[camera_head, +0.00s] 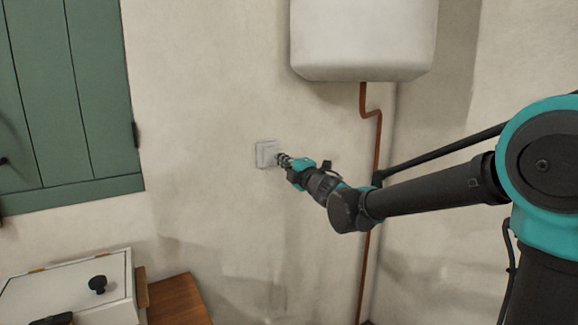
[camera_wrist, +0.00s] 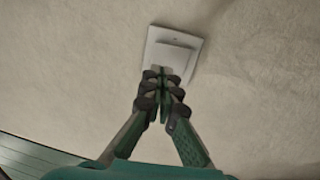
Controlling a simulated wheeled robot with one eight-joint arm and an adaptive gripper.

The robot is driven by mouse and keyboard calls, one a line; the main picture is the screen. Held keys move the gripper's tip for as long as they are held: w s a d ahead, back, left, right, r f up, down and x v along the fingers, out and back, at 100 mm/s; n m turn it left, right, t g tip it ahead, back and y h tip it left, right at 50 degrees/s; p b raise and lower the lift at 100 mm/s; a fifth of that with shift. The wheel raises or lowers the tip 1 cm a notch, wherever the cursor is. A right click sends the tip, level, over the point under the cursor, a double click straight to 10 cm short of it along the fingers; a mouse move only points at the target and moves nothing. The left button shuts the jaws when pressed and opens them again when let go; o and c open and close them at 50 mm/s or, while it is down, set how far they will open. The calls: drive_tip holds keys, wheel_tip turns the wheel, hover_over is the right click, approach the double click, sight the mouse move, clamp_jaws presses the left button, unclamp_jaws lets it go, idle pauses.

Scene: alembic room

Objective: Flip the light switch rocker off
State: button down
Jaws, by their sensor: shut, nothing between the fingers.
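The light switch (camera_head: 265,153) is a small pale square plate on the wall, near the middle of the head view. In the wrist view the switch plate (camera_wrist: 191,43) shows at the top centre, with its raised rocker (camera_wrist: 174,55) inside the frame. My gripper (camera_head: 281,159) is at the right side of the switch in the head view. In the wrist view my gripper (camera_wrist: 161,74) is shut and empty, its fingertips over the lower part of the rocker. I cannot tell whether they touch it. The fingertips hide part of the rocker, and its tilt is unclear.
A white tank (camera_head: 363,40) hangs on the wall above right, with a copper pipe (camera_head: 377,140) running down from it. Green shutters (camera_head: 75,95) are at the left. A white box (camera_head: 75,285) stands on a wooden surface (camera_head: 178,300) at lower left. The wall around the switch is bare.

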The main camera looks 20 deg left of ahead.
sight(269, 150)
drive_tip(key=shift+x, duration=2.35)
drive_tip(key=shift+w+a+r, duration=0.2)
drive_tip(key=shift+w+a, duration=0.05)
drive_tip(key=shift+s, duration=0.1)
